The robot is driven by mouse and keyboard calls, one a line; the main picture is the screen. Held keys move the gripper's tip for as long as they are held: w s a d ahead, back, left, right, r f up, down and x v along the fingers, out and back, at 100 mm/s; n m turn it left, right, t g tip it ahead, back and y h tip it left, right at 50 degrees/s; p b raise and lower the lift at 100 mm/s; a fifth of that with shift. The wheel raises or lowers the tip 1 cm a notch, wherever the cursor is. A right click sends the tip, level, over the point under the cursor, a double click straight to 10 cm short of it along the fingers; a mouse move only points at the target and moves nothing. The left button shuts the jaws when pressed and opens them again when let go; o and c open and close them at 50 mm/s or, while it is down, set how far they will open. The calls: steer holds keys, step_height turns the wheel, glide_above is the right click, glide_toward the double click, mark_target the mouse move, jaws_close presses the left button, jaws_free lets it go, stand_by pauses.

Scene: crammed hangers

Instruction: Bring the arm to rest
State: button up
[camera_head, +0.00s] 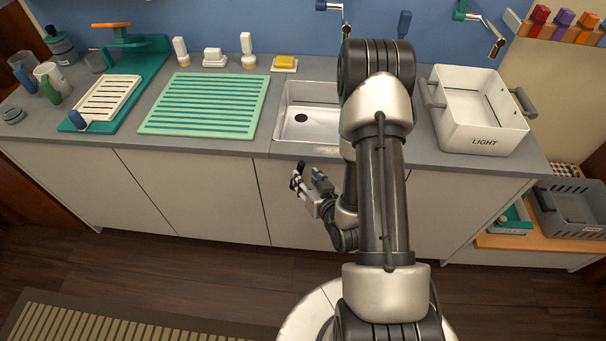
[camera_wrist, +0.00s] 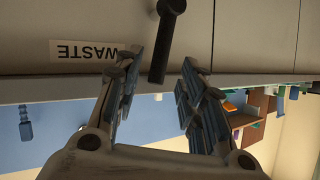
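My arm (camera_head: 382,190) rises in the middle of the head view and folds down, with its elbow high in front of the sink. My gripper (camera_head: 307,178) hangs below the counter edge, in front of the pale cabinet fronts. In the wrist view, its two fingers (camera_wrist: 160,62) stand apart, with nothing seen held between them. A dark bar with a round end (camera_wrist: 166,40) shows beyond the fingertips; whether it touches them I cannot tell.
The grey counter (camera_head: 408,151) bears a green ribbed mat (camera_head: 203,105), a sink (camera_head: 310,125) and a white bin marked LIGHT (camera_head: 480,125). An upside-down WASTE label (camera_wrist: 88,52) shows in the wrist view.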

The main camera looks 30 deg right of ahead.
steer(key=shift+s+a+r, duration=0.1)
steer(key=shift+s+r, duration=0.05)
steer(key=shift+s, duration=0.1)
stand_by(0.3)
steer(key=shift+n+g, duration=0.6)
steer(key=shift+n, duration=0.1)
steer(key=w+r, duration=0.1)
steer(key=r, duration=0.1)
steer(key=w+r, duration=0.1)
steer(key=shift+w+a+r, duration=0.2)
steer(key=shift+w+r, duration=0.1)
steer(key=shift+r, duration=0.1)
step_height(320, 180, up, 12)
steer(key=n+g, duration=0.1)
steer(key=g, duration=0.2)
glide_above(302, 167)
steer(key=s+a, duration=0.5)
steer(key=s+a+r+g, duration=0.1)
steer(key=s+a+r, duration=0.2)
steer(key=s, duration=0.4)
steer(key=s+a+r+g+y, duration=0.1)
steer(key=s+a+r+g, duration=0.1)
steer(key=s, duration=0.5)
steer(key=s+a+r+n+g, duration=0.1)
steer(key=s+a+r, duration=0.3)
steer(key=s+r, duration=0.2)
steer(key=shift+s+r, duration=0.25)
steer(key=shift+s, duration=0.35)
